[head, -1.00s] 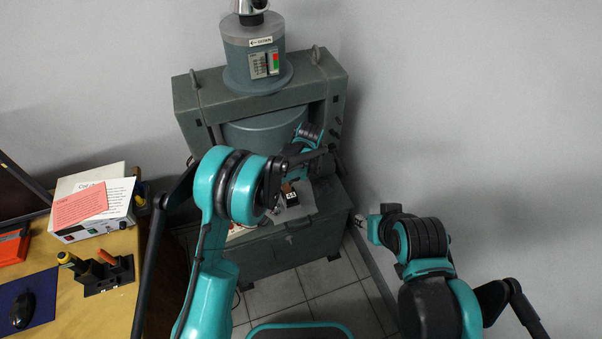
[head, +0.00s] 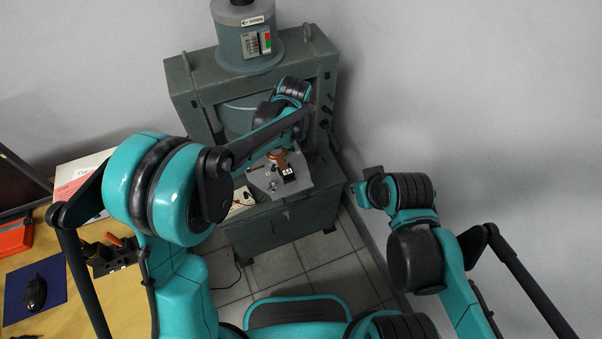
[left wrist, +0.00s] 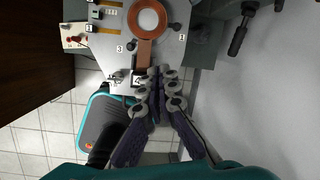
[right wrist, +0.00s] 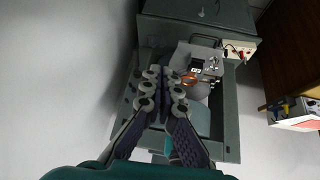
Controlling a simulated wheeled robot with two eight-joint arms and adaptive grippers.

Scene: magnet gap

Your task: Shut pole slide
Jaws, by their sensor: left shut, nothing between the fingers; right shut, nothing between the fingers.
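The pole slide cannot be picked out for sure. A grey plate (left wrist: 110,52) on the magnet carries a copper-coloured ring with a brown strip (left wrist: 144,50) running from it, and numbered labels. In the head view an orange-brown part (head: 279,159) and a black labelled block (head: 288,173) show on this plate. My left gripper (left wrist: 158,72) is shut and empty, its tips over the plate edge by the strip's end and the label 4; contact cannot be told. My right gripper (right wrist: 163,73) is shut and empty; in its wrist view the tips point toward the magnet.
The grey-green magnet frame (head: 190,88) stands against the wall, with a cylinder (head: 247,45) on top. A wooden desk (head: 75,285) at left holds a mouse (head: 35,293) and a tool holder. Tiled floor (head: 275,265) lies in front of the cabinet. The wall is close on the right.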

